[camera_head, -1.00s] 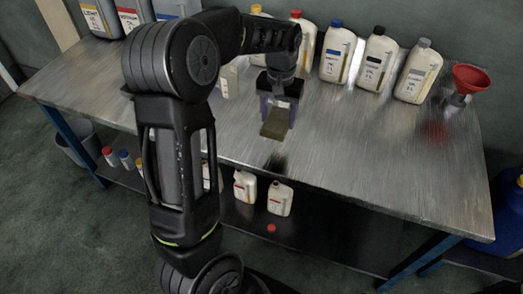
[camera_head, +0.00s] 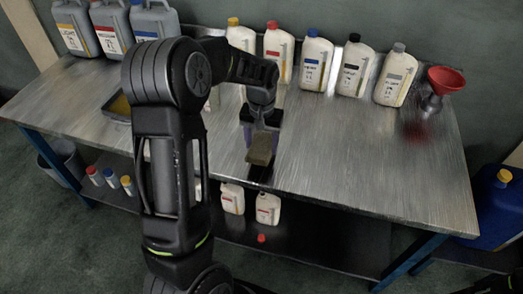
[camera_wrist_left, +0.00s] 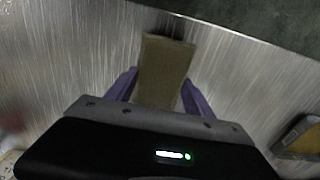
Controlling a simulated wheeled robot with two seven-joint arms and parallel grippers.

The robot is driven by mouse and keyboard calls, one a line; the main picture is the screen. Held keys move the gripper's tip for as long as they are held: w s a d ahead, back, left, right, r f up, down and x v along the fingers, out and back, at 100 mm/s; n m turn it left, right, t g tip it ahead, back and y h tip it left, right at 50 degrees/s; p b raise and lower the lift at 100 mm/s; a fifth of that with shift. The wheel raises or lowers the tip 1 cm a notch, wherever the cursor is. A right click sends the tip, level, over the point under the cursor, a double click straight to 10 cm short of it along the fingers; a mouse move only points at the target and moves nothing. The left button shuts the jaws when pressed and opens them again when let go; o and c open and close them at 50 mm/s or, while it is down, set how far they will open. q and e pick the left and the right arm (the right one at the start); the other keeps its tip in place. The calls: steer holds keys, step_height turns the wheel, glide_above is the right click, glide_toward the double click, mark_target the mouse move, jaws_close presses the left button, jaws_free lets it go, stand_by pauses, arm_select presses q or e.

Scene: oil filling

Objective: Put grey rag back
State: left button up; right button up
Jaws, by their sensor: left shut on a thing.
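The rag (camera_head: 261,151) is a dull olive-grey folded piece. My left gripper (camera_head: 262,140) is shut on it, and it hangs down from the fingers over the front middle of the metal table. A dark shadow shows below it near the front edge. In the left wrist view the rag (camera_wrist_left: 163,72) sits between the two purple fingers of the gripper (camera_wrist_left: 160,95). I cannot tell from these views how high it is above the table. My right gripper is not in view.
The metal table (camera_head: 350,150) is bare at centre and right. Several capped bottles (camera_head: 313,62) line its back, with a red funnel (camera_head: 445,80) at the right. A dark tray (camera_head: 112,108) with yellow inside is left, partly behind my arm. Small bottles (camera_head: 268,208) stand on the lower shelf.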

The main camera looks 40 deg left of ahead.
mark_target(262, 146)
arm_select(q)
steer(key=shift+f, duration=1.85)
steer(key=shift+f, duration=0.25)
steer(key=o, duration=1.2)
steer(key=shift+r, duration=0.1)
steer(key=shift+r, duration=0.1)
step_height(262, 146, up, 12)
steer(key=shift+r, duration=0.1)
